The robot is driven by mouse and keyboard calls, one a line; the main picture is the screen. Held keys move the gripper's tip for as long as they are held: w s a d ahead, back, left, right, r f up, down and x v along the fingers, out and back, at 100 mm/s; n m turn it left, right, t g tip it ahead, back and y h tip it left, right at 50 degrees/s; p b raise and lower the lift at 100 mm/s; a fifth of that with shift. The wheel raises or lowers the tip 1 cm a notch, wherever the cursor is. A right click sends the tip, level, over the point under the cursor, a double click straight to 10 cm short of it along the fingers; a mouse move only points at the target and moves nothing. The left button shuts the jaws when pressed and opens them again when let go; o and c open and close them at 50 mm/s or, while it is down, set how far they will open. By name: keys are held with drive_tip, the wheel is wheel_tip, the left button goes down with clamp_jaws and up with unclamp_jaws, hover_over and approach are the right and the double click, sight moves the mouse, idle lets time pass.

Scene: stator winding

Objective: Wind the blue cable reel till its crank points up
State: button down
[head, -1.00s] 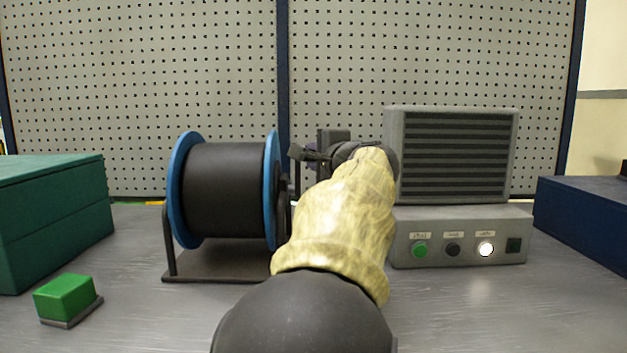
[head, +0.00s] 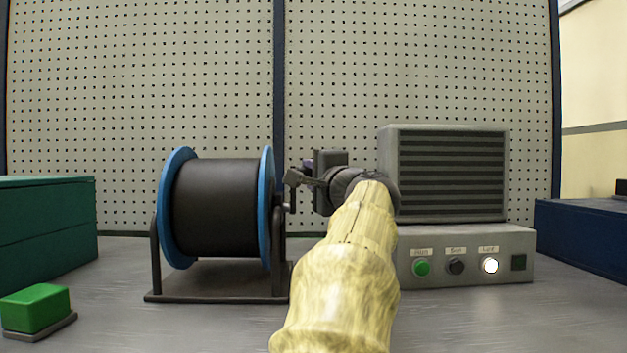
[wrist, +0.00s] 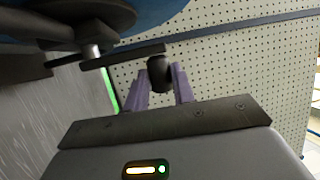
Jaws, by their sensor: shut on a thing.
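The blue cable reel (head: 268,215), with blue flanges and a black drum (head: 215,208), stands on a dark frame left of my arm. Its crank (head: 291,194) is on the right side and rises from the axle (head: 286,208) toward my gripper (head: 300,177), appearing roughly upright. In the wrist view, the crank arm (wrist: 125,56) runs from the hub (wrist: 92,50) to a dark knob (wrist: 160,74). The purple fingers of my gripper (wrist: 162,88) are shut on this knob, one on each side. The fingertips are partly hidden behind the knob and crank.
A grey vented box (head: 450,173) stands on a control panel (head: 440,265) with a green button, a black button and a lit white lamp, right of my arm. A green block (head: 36,308) and a green box (head: 45,220) are left, a blue box (head: 590,235) right. Pegboard stands behind.

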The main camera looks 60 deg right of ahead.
drive_tip(key=shift+f, duration=0.1)
drive_tip(key=c, duration=1.2)
unclamp_jaws()
drive_tip(key=shift+w, duration=0.1)
drive_tip(key=shift+o, duration=0.2)
drive_tip(key=shift+s+a, duration=0.3)
drive_tip(key=shift+s, duration=0.3)
drive_tip(key=p+v, duration=0.1)
drive_tip(key=v, duration=0.9)
drive_tip(key=shift+s+a, duration=0.2)
drive_tip(key=shift+s, duration=0.1)
